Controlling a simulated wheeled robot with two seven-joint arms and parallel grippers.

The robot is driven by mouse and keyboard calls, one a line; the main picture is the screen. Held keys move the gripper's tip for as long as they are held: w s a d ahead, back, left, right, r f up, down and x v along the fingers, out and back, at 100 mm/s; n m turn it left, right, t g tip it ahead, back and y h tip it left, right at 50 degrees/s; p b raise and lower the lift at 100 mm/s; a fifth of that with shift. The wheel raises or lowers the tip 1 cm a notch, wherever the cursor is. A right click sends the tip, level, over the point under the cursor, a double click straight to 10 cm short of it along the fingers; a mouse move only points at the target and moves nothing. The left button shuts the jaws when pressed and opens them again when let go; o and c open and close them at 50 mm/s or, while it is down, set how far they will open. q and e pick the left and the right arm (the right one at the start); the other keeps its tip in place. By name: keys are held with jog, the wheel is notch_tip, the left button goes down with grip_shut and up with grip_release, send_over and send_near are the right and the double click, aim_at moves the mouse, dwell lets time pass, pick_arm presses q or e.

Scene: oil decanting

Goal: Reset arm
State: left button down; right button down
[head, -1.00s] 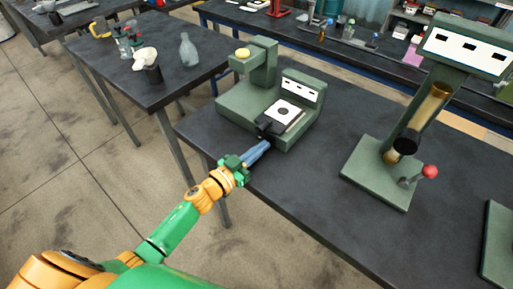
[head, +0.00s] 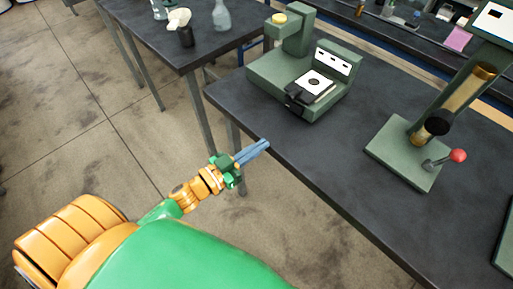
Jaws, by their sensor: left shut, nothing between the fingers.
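My left gripper (head: 266,144) is shut and empty, its blue fingers close together. It appears at the left edge of the dark table (head: 300,165), in front of the green machine. It is apart from the green machine (head: 275,75), which has a yellow button on its upright and a white plate with a dark disc. My left arm runs down to the lower left of the head view. My right gripper is not in view.
A green stand (head: 403,155) with a tilted brass tube and a red-knobbed lever stands to the right. Bare floor lies left.

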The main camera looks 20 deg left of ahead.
pick_arm(q)
jog(key=s+a+f+n+g+y, duration=0.2)
jog(key=s+a+f+g+y, duration=0.1)
jog(key=f, duration=0.7)
jog(key=s+a+f+n+g+y, duration=0.1)
jog(key=s+a+f+g+y, duration=0.15)
jog(key=f, duration=0.75)
jog(key=s+f+g, duration=0.3)
jog(key=s+f, duration=0.2)
jog(key=s, duration=0.3)
jog(key=s+d+f+g+y, duration=0.1)
jog(key=s+f+g, duration=0.2)
jog(key=s+f, duration=0.2)
jog(key=s+d+f+g+y, duration=0.1)
jog(key=s+f+g, duration=0.2)
jog(key=s, duration=0.9)
notch_tip(320, 180, down, 3)
jog(key=shift+f+g, duration=0.1)
jog(key=shift+g, duration=0.25)
